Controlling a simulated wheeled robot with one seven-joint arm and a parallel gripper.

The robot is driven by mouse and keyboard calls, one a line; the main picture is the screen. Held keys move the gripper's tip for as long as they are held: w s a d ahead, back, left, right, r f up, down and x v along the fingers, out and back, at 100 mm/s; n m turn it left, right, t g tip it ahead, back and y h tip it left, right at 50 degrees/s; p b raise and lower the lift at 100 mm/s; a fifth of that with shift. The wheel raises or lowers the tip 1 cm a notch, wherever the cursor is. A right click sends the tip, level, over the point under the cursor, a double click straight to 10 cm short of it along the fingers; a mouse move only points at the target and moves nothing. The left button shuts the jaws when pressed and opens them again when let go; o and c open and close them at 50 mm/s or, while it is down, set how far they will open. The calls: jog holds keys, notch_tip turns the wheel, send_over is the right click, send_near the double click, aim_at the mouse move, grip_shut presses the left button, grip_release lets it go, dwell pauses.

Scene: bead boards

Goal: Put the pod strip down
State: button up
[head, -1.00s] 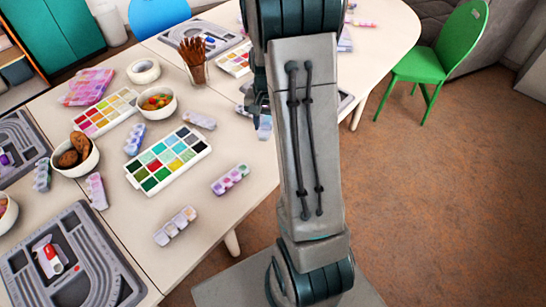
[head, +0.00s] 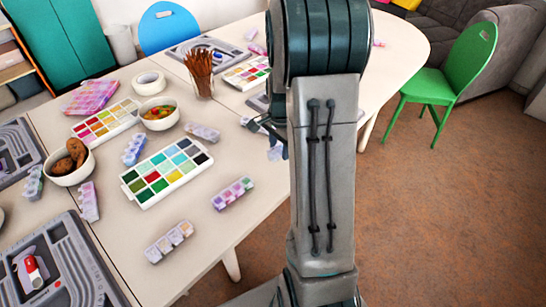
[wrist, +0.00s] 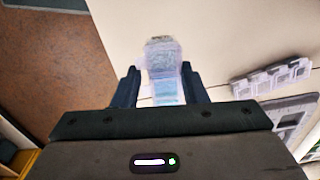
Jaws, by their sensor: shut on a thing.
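My gripper (wrist: 160,92) is shut on a pod strip (wrist: 163,58) in the wrist view. The strip is pale and translucent with bluish compartments, and it juts out beyond the fingertips over the cream table top. In the head view my gripper (head: 268,128) shows at the left side of my arm, near the table's right edge, with part of the held pod strip (head: 276,152) just below it. My arm hides the rest. I cannot tell whether the strip touches the table.
Another pod strip (wrist: 272,76) lies to the right in the wrist view, near a grey bead board (wrist: 292,115). In the head view several pod strips, a paint palette (head: 196,168), bowls and a brush cup (head: 203,85) stand on the table (head: 120,222).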

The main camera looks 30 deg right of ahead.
jog(key=shift+w+a+f, duration=0.7)
jog(key=shift+w+f, duration=0.05)
jog(key=shift+w, duration=0.15)
jog(key=shift+f, duration=1.9)
jog(key=shift+f, duration=0.2)
jog(key=o, duration=1)
jog(key=shift+c, duration=0.2)
jog(key=shift+r, duration=0.15)
